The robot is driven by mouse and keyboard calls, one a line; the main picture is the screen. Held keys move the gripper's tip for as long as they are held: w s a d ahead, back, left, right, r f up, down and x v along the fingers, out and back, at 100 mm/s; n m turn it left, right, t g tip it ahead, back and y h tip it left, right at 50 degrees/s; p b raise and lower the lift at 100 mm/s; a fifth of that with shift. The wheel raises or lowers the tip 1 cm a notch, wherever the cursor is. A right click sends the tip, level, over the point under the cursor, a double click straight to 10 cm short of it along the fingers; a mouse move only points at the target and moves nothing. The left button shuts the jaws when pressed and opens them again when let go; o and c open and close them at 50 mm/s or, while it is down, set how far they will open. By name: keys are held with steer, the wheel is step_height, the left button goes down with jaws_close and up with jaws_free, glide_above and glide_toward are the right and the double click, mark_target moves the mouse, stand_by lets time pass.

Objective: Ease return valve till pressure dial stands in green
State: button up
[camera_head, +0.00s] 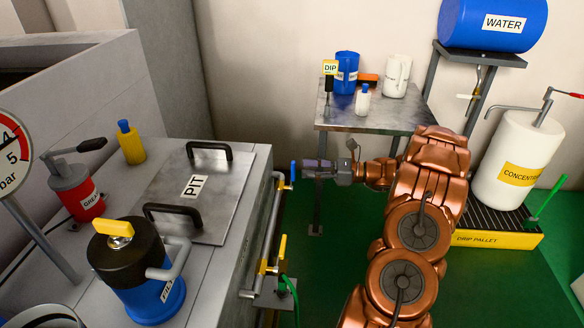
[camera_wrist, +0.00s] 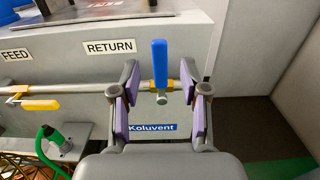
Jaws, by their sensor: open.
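The return valve has an upright blue handle (camera_wrist: 160,64) on a pipe beside the RETURN label (camera_wrist: 110,47). In the head view the blue handle (camera_head: 293,171) shows at the side of the grey machine. My gripper (camera_wrist: 158,84) is open, with one purple-padded finger on each side of the handle and gaps visible between. In the head view my gripper (camera_head: 306,168) reaches the handle from the right. The pressure dial (camera_head: 13,150) is cut off by the left edge.
A feed valve with a yellow handle (camera_wrist: 40,104) sits left on the same pipe. A green hose (camera_wrist: 48,145) hangs below it. A metal table (camera_head: 375,118) stands behind.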

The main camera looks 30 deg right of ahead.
mark_target(293, 180)
steer(key=shift+x, duration=2.65)
jaws_close()
